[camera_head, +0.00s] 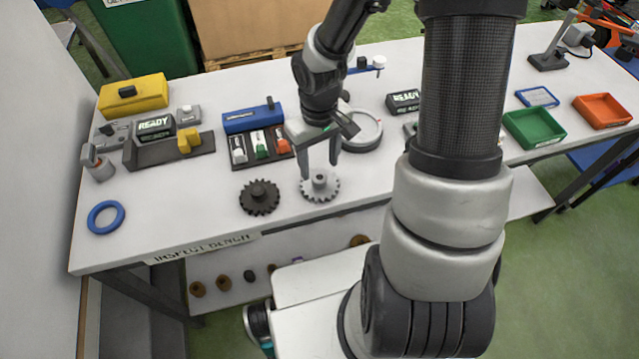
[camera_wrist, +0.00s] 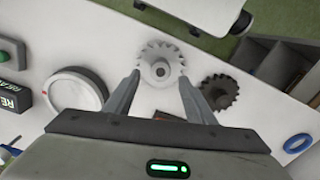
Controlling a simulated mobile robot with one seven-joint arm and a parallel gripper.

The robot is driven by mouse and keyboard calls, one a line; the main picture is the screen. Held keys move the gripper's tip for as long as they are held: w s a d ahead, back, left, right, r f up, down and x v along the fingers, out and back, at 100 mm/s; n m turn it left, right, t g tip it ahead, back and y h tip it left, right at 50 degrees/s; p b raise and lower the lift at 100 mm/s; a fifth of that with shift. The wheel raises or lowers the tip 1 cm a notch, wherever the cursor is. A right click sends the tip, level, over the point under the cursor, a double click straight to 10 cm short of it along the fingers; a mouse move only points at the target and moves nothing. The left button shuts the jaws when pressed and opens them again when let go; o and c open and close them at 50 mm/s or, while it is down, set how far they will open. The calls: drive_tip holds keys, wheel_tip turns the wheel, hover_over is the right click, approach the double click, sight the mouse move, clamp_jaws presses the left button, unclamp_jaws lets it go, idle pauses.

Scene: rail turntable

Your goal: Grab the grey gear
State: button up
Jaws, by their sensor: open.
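The grey gear (camera_head: 320,186) lies flat on the white bench near its front edge. My gripper (camera_head: 319,170) is open just above and behind it, fingers pointing down. In the wrist view the grey gear (camera_wrist: 160,66) shows beyond and between the two fingertips of my gripper (camera_wrist: 158,76). I cannot tell whether a finger touches it. A black gear (camera_head: 259,197) lies just left of the grey one, apart from it; in the wrist view the black gear (camera_wrist: 220,91) is right of the right finger.
A round white dial (camera_head: 362,130) stands behind the gripper. A tray of small parts (camera_head: 262,146) and a blue block (camera_head: 252,118) are behind the black gear. A blue ring (camera_head: 106,217) lies at the left. Green (camera_head: 534,127) and orange (camera_head: 602,110) bins stand at the right.

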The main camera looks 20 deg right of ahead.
sight(319, 176)
wheel_tip(319, 176, down, 5)
drive_tip(key=shift+r, duration=0.1)
clamp_jaws()
idle(0.3)
